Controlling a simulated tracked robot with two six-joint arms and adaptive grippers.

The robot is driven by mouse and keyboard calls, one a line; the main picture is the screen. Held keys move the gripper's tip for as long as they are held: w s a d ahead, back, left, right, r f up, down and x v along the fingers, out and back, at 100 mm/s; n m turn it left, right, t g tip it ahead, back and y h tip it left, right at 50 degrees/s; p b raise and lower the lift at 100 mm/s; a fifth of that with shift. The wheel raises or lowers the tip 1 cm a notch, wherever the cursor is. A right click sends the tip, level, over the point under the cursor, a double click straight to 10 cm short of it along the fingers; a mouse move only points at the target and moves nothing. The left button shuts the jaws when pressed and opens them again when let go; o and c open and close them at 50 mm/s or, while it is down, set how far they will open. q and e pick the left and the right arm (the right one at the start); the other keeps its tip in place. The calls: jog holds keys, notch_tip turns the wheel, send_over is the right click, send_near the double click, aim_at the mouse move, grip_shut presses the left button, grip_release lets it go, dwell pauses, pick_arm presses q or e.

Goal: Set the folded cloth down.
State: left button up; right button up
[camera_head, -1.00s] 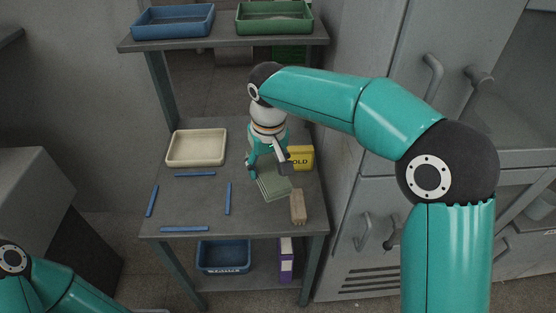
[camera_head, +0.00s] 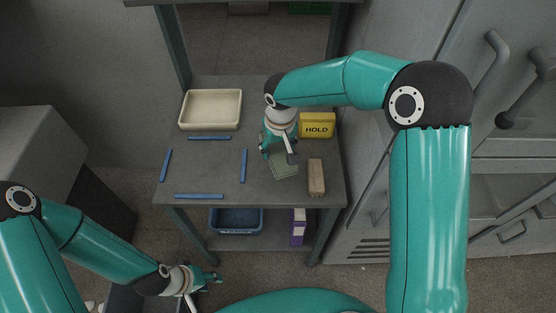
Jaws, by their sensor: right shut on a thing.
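The folded cloth (camera_head: 284,168) is pale green and lies flat at or just above the tabletop, in the middle right of the table. My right gripper (camera_head: 278,155) comes down over its far edge and is shut on it. The gripper hides that edge, and I cannot tell whether the cloth touches the table. My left gripper (camera_head: 210,279) is low in the view, in front of the table and away from the cloth. Its fingers are too small to read clearly.
The grey table (camera_head: 215,165) carries a cream tray (camera_head: 239,122), several blue strips (camera_head: 199,196) marking a bare area, a yellow HOLD box (camera_head: 317,125) and a brown block (camera_head: 316,178) right of the cloth. A blue bin (camera_head: 236,228) and purple binder (camera_head: 298,227) are below.

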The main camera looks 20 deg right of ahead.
jog(key=shift+f+p, duration=0.3)
jog(key=shift+f, duration=3.15)
jog(key=o, duration=1.2)
jog(key=shift+c, duration=0.2)
